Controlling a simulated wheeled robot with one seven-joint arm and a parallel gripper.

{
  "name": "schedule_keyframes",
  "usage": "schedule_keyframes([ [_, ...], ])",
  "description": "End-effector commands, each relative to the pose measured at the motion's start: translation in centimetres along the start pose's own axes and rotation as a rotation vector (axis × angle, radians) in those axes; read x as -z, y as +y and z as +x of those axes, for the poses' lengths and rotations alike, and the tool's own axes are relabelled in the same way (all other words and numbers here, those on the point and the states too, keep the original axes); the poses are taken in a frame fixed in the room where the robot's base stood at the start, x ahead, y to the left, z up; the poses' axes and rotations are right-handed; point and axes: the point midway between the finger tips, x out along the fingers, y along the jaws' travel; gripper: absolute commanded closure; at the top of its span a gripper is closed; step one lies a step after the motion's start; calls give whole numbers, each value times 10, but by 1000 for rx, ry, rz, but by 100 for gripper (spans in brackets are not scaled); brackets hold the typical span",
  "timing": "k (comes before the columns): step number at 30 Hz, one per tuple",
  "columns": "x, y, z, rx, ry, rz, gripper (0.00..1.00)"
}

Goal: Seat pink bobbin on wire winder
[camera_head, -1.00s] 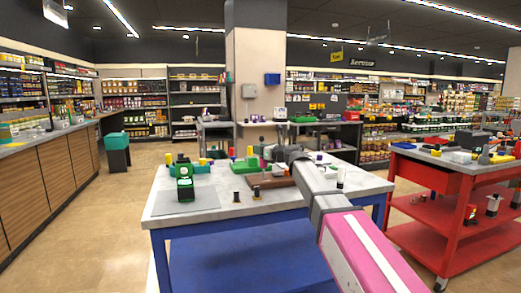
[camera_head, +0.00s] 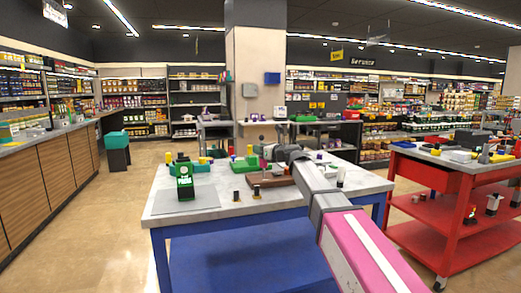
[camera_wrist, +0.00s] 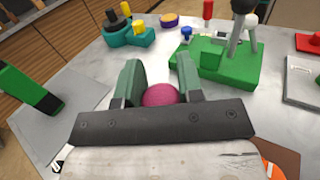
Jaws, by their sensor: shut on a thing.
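The pink bobbin (camera_wrist: 160,95) sits between the two green fingers of my gripper (camera_wrist: 158,88) in the wrist view. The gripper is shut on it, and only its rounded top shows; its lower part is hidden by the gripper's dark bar. In the head view my gripper (camera_head: 270,154) is over the back middle of the table, partly hidden by my wrist. A green base with a grey upright post (camera_wrist: 230,65) stands just beyond the fingers; it also shows in the head view (camera_head: 247,163). I cannot tell for sure which fixture is the wire winder.
A teal base with black and yellow pegs (camera_wrist: 128,35) stands behind left. A green-and-black display unit (camera_head: 185,187) stands on a grey mat (camera_head: 205,205) at left. Small dark bobbins (camera_head: 236,196) stand near the front. The table's front (camera_head: 290,210) has bare room.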

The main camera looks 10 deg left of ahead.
Motion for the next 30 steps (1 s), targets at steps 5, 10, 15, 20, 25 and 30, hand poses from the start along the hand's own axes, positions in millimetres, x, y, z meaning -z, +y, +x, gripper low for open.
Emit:
schedule_keyframes([
  [5, 0, 0, 0, 0, 0, 0, 89],
  [10, 0, 0, 0, 0, 0, 0, 89],
  [15, 1, 0, 0, 0, 0, 0, 89],
  [20, 4, 0, 0, 0, 0, 1, 89],
  [25, 8, 0, 0, 0, -1, 1, 89],
  [30, 11, 0, 0, 0, -1, 1, 89],
])
